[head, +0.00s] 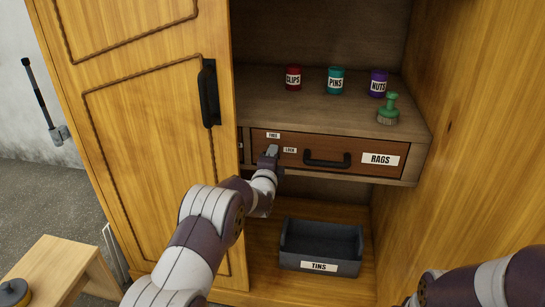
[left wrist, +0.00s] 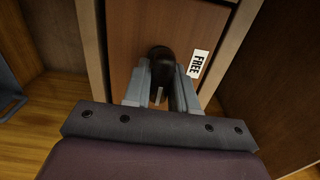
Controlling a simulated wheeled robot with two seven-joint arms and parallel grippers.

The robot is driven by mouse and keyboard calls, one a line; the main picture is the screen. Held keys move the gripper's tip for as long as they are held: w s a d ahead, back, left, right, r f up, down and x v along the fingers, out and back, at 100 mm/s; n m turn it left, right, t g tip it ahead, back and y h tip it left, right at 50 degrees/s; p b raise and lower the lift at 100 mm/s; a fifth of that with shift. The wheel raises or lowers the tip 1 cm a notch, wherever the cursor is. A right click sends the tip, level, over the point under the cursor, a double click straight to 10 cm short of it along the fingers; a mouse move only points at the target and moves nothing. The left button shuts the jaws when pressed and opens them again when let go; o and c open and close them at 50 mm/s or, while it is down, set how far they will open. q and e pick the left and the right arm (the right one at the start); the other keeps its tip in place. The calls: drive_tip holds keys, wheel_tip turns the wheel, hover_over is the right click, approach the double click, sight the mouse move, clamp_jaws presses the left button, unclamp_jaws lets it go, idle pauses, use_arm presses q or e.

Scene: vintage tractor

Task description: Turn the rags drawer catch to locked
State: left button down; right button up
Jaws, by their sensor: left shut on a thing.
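The rags drawer (head: 360,147) is a brown front with a black handle (head: 327,160) and a RAGS label (head: 380,160). It looks shut in its wooden shelf unit. My left gripper (head: 270,152) is at the drawer's left end, between the FREE label (head: 273,134) above and the LOCK label (head: 289,150) to its right. In the left wrist view, my left gripper (left wrist: 160,92) is shut on the dark catch (left wrist: 161,62), beside the FREE label (left wrist: 198,63). The gripper hides the catch in the head view, and which way it points is unclear. My right gripper is not in view.
Red, teal and purple tins, CLIPS (head: 293,78), PINS (head: 336,80) and NUTS (head: 378,83), stand on the shelf above, with a green-handled brush (head: 388,110). A grey TINS bin (head: 320,246) sits below. The cabinet door (head: 150,110) stands left of the drawer, near my left arm.

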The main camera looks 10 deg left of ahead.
use_arm(q)
drive_tip(key=c, duration=1)
unclamp_jaws()
drive_tip(key=s+p, duration=0.1)
drive_tip(key=s, duration=1.1)
drive_tip(key=shift+s, duration=0.35)
drive_tip(key=shift+f, duration=0.1)
